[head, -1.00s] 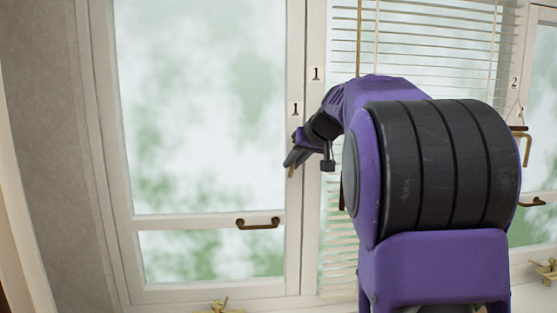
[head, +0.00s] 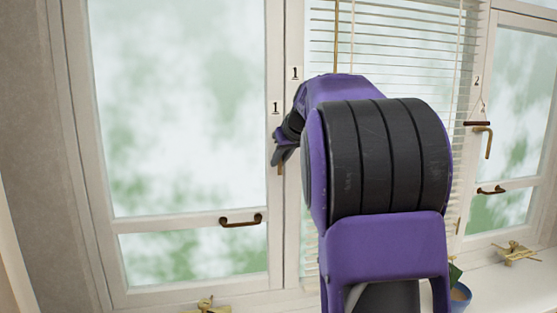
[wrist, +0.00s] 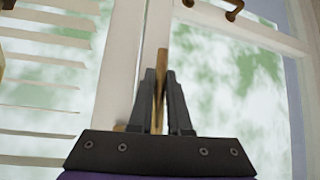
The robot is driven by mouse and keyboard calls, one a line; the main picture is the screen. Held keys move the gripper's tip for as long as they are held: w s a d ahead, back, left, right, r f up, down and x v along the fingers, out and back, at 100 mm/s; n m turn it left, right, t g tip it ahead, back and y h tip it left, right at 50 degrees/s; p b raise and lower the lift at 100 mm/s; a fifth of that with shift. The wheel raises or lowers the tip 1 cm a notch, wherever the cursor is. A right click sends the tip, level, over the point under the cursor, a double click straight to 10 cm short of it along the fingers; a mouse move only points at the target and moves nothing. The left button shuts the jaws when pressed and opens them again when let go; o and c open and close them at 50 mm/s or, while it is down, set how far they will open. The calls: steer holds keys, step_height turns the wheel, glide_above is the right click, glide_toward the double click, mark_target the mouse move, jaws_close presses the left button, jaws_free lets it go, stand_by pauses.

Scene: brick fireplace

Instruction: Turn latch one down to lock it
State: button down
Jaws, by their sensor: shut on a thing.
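Latch one is a slim brass handle (wrist: 161,65) on the frame between the left window and the blinds. In the head view only its lower tip (head: 280,169) shows, pointing down below my gripper (head: 281,153), under the "1" labels (head: 276,107). In the wrist view my gripper (wrist: 160,78) has its two dark fingers closed around the handle, whose end sticks out past them. The latch's pivot is hidden by my gripper and arm in the head view.
A brown pull handle (head: 241,221) is on the left window's lower rail. Another latch (head: 487,140) hangs at the right under label "2" (head: 477,81). Blinds (head: 390,50) hang behind my arm. Brass fittings (head: 205,305) and a blue pot (head: 460,298) are at the sill.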

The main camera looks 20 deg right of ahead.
steer(key=c, duration=0.9)
jaws_free()
steer(key=shift+o, duration=0.2)
steer(key=v, duration=1.7)
steer(key=shift+s, duration=0.2)
steer(key=shift+r, duration=0.1)
